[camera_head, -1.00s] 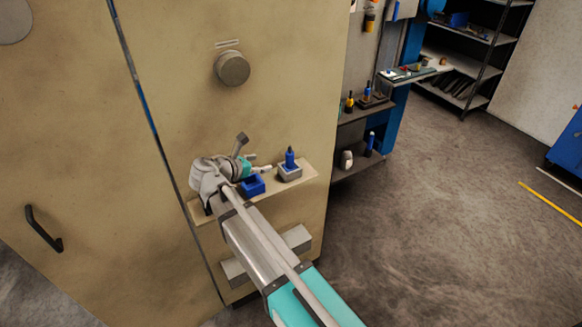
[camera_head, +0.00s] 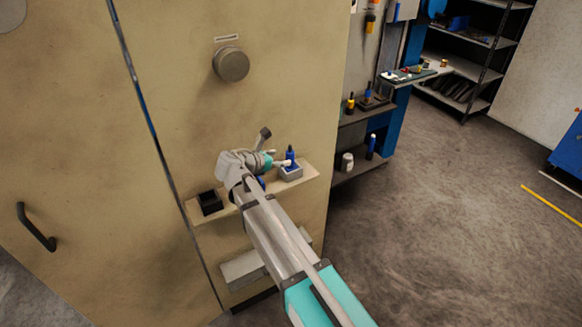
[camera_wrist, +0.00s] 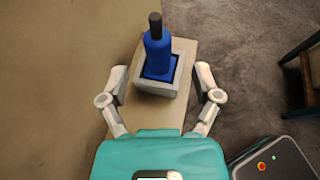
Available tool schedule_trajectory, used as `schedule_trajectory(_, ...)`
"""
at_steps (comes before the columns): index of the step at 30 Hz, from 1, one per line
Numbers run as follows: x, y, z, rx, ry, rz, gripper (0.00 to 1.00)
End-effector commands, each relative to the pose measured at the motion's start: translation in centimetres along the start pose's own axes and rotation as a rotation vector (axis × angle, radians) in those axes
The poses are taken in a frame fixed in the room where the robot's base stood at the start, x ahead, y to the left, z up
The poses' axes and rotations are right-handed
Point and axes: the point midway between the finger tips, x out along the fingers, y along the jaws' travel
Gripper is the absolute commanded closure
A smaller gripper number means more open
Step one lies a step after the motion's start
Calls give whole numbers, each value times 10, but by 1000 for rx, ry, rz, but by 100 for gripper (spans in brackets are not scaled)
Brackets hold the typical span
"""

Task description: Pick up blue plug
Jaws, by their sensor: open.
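The blue plug (camera_head: 290,155) stands upright in a light grey square holder (camera_head: 292,174) at the right end of a narrow shelf on the beige cabinet. In the wrist view the plug (camera_wrist: 157,52) is blue with a dark tip, seated in the grey holder (camera_wrist: 172,90). My gripper (camera_head: 280,160) is close to the plug's left side. In the wrist view my gripper (camera_wrist: 162,84) is open, its fingers apart on either side of the holder, with nothing held. Whether a finger touches the plug or holder I cannot tell.
The narrow shelf (camera_head: 232,202) also carries a black square holder (camera_head: 209,201) at its left and a blue item (camera_head: 261,183) partly hidden by my arm. A round knob (camera_head: 231,64) sits above on the cabinet. Open floor (camera_head: 440,220) lies to the right.

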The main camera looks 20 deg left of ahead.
Motion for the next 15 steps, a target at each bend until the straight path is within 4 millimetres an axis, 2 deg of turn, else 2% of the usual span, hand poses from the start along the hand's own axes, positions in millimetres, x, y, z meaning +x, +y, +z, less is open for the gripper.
schedule_trajectory(7, 8, 1, 0, 1, 0, -1, 19)
schedule_trajectory(15, 38, 2, 1, 2, 0, -2, 19)
